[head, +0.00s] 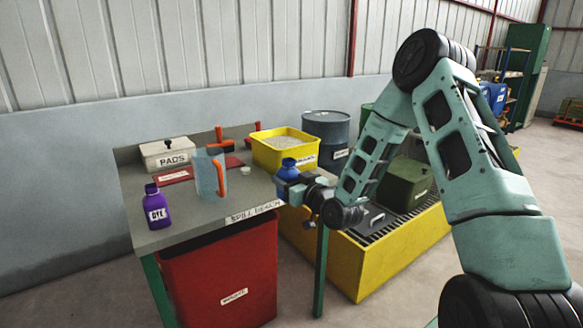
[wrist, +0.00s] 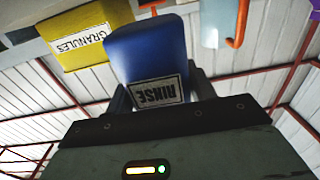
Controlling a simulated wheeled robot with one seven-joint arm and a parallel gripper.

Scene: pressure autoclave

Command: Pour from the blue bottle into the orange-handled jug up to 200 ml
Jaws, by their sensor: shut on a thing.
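The blue bottle (head: 288,172) is held by my gripper (head: 289,187) at the right front edge of the bench; it looks upright in the head view. In the wrist view the blue bottle (wrist: 150,52), labelled RINSE, sits between my fingers. My gripper is shut on it. The clear jug (head: 208,178) with an orange handle (head: 220,178) stands on the bench to the left of the bottle, apart from it. Part of the jug (wrist: 214,22) shows at the top of the wrist view. Its liquid level and scale cannot be read.
A purple DYE bottle (head: 156,207) stands left of the jug. Behind are a white PADS box (head: 167,153) and a yellow granules tub (head: 268,155). A small white item (head: 245,171) lies right of the jug. A red bin (head: 222,275) stands below the bench.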

